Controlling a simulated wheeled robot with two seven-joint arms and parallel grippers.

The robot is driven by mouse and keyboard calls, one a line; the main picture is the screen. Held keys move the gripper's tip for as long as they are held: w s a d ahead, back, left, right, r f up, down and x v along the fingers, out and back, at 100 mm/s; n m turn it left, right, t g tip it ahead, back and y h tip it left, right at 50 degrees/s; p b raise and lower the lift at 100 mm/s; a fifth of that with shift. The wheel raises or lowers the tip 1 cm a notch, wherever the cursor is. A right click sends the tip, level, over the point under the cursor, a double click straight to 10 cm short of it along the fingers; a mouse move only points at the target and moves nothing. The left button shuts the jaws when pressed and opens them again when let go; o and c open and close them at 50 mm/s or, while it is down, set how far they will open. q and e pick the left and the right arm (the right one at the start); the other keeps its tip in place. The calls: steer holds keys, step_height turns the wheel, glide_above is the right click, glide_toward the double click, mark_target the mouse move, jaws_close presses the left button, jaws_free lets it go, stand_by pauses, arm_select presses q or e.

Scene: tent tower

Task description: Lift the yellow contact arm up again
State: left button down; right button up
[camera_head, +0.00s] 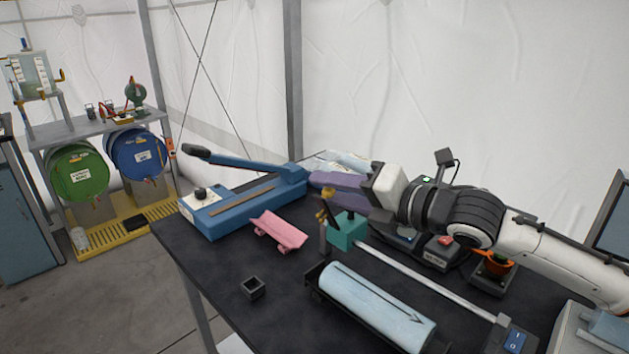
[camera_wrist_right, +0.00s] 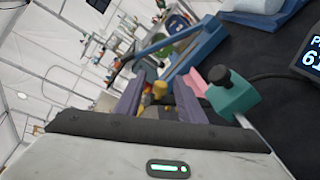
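The yellow contact arm (camera_head: 328,193) stands beside the teal slider block (camera_head: 348,232) on a metal rail, and its yellow tip sits near my right fingertips. My right gripper (camera_head: 325,184) has purple fingers and reaches in from the right above the bench. In the right wrist view the yellow tip (camera_wrist_right: 160,90) lies in the gap between the two purple fingers (camera_wrist_right: 160,96). The fingers are apart, with space around the tip. The teal block (camera_wrist_right: 235,97) with a dark knob is right of the fingers there. My left gripper is not in view.
A white cylinder (camera_head: 375,308) lies in a black cradle in front of the rail (camera_head: 430,275). A pink piece (camera_head: 277,231), a blue lever-armed device (camera_head: 236,205) and a small black box (camera_head: 253,288) stand left. The black bench top (camera_head: 205,270) is clear at its front left.

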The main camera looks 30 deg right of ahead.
steer(key=shift+p+x, duration=0.35)
steer(key=shift+x, duration=2.05)
steer(key=shift+s, duration=0.1)
jaws_close()
